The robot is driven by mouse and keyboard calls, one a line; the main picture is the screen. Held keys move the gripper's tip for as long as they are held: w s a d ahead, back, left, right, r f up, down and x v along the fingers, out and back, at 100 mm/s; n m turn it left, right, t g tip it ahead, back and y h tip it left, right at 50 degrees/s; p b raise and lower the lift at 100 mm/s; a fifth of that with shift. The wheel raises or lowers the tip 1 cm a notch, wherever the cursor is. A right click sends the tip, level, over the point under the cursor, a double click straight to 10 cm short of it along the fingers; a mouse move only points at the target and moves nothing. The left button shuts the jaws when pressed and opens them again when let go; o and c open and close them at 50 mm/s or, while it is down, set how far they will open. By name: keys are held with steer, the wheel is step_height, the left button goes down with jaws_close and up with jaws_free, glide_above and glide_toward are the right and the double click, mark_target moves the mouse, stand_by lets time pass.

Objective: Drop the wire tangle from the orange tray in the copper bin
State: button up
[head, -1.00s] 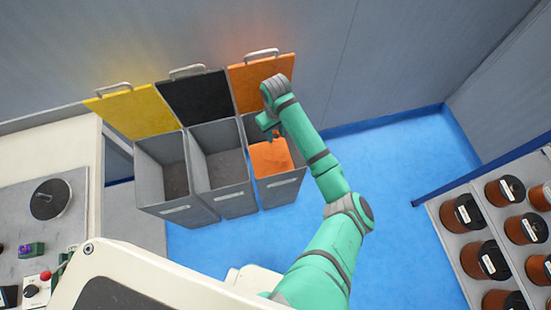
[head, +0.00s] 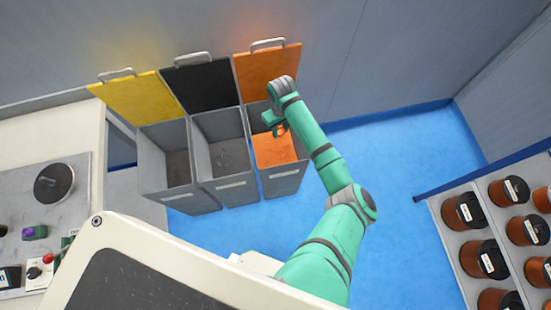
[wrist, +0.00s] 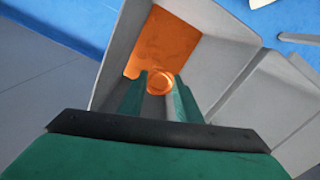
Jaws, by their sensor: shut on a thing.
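My gripper (head: 275,125) is over the mouth of the right-hand grey bin (head: 285,183), the one with the raised orange lid (head: 268,73). An orange surface (head: 274,150) shows inside this bin below the gripper, and also in the wrist view (wrist: 165,42).
Two more open grey bins stand to the left, with a black lid (head: 201,83) and a yellow lid (head: 133,97) raised. Blue floor (head: 390,160) between is clear.

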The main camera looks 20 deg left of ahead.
steer(key=o, duration=1.1)
step_height(320, 180, up, 11)
steer(key=shift+f, duration=0.1)
